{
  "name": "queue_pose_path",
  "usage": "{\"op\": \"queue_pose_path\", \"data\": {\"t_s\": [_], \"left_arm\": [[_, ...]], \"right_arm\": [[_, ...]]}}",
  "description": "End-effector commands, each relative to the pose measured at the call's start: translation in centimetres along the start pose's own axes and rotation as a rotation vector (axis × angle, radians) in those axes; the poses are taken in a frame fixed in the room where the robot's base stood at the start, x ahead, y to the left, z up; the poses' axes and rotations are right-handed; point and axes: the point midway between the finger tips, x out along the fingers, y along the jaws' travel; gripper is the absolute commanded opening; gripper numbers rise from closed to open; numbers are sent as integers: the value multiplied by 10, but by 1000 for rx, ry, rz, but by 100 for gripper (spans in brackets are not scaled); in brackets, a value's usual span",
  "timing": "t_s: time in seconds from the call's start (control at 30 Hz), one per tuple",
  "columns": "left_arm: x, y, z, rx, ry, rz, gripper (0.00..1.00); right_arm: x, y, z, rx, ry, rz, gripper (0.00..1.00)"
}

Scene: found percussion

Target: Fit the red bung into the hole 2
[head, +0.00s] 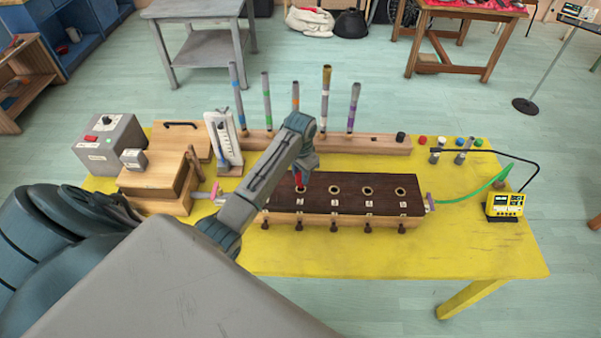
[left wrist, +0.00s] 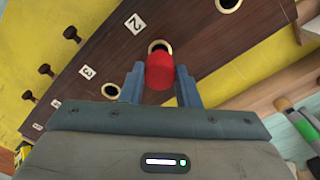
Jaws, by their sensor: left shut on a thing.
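My left gripper (head: 302,168) is shut on the red bung (head: 299,180), which hangs between its fingers over the dark board (head: 318,203). In the left wrist view the red bung (left wrist: 159,73) sits between the blue-grey fingertips of the gripper (left wrist: 160,80). It is just beside hole 2 (left wrist: 160,46), which has a pale ring and a tag marked 2 (left wrist: 136,22), and it covers part of the ring. I cannot tell whether the bung touches the rim. In the head view hole 2 (head: 304,189) shows below the bung. My right gripper is not in view.
Open holes 3 (head: 335,190), 4 (head: 367,191) and 5 (head: 400,191) lie to the right. Upright tubes stand in a wooden rack (head: 375,143) behind the board. A grey box (head: 108,143) and a yellow device (head: 505,204) stand farther out. The yellow tabletop (head: 400,255) in front is clear.

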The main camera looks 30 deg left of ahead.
Motion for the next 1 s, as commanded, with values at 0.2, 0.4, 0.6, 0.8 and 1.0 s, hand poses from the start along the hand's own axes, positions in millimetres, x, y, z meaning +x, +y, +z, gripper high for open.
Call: {"op": "queue_pose_path", "data": {"t_s": [0.2, 0.4, 0.6, 0.8, 1.0], "left_arm": [[2, 0, 0, 0, 0, 0, 7], [7, 0, 0, 0, 0, 0, 7], [12, 0, 0, 0, 0, 0, 7], [17, 0, 0, 0, -1, 0, 7], [22, 0, 0, 0, 0, 0, 7]], "right_arm": [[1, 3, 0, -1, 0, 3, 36], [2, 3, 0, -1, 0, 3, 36], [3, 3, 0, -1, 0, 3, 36], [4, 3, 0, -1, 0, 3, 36], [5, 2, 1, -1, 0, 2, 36]]}}
